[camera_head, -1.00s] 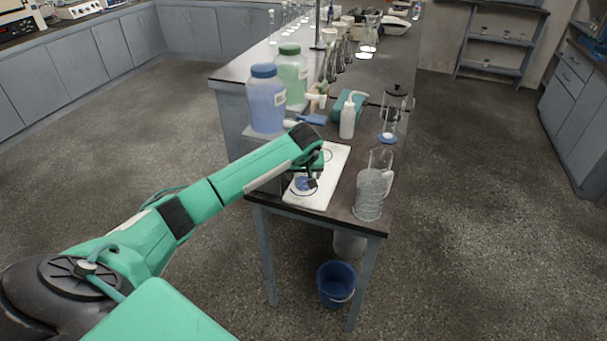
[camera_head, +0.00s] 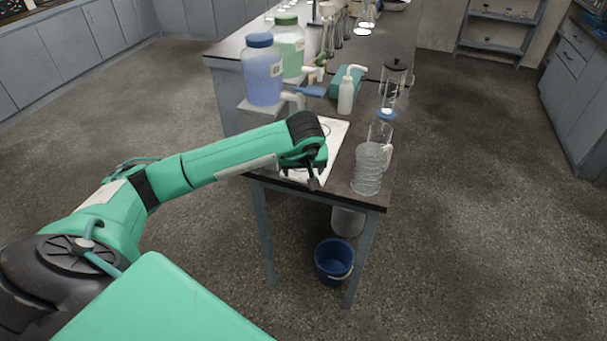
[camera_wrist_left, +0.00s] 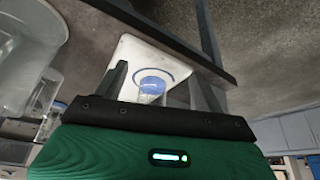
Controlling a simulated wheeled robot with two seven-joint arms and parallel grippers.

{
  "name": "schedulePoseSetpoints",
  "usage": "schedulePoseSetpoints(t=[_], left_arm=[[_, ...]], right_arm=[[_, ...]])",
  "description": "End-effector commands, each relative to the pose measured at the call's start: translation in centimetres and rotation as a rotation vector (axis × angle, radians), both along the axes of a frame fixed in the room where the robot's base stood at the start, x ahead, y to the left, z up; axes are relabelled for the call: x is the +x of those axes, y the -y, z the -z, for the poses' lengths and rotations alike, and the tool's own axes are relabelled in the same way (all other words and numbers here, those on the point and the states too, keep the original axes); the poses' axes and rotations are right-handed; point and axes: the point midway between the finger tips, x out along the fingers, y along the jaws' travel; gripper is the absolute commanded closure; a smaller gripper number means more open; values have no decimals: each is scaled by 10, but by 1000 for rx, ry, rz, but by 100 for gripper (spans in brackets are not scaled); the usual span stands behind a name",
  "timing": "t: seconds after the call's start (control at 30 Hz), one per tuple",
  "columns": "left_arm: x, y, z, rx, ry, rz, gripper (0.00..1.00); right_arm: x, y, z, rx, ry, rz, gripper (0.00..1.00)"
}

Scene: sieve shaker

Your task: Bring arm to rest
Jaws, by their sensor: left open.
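My left arm (camera_head: 215,167) reaches in from the left in the head view, over the near end of the bench. My left gripper (camera_head: 315,182) hangs at the front part of the white board, its fingers partly hidden by the wrist. In the left wrist view the gripper (camera_wrist_left: 160,80) shows its two fingers apart. A small clear vessel with blue in it (camera_wrist_left: 152,85) shows between and beyond them on the white board (camera_wrist_left: 140,50). I cannot tell whether the fingers touch it. In the head view the wrist hides this vessel. My right gripper is not in view.
The clear jug (camera_head: 368,168) stands right of the gripper, near the bench edge. A blue-filled jar (camera_head: 263,75), a green-lidded jar (camera_head: 287,45) and a white squeeze bottle (camera_head: 346,95) stand farther back. A blue bucket (camera_head: 334,262) is on the floor below.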

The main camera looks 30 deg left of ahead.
Motion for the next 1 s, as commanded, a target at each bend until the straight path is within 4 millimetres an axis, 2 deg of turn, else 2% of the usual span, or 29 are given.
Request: schedulePoseSetpoints(t=[0.2,0.73,0.87,1.0], left_arm=[[-9,7,0,0,1,0,29],[-9,8,2,-12,-3,-3,29],[-10,26,23,-135,-41,-51,29],[-15,66,63,-419,-130,-195,29]], right_arm=[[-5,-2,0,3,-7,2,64],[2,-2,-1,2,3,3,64],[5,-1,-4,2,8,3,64],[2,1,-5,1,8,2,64]])
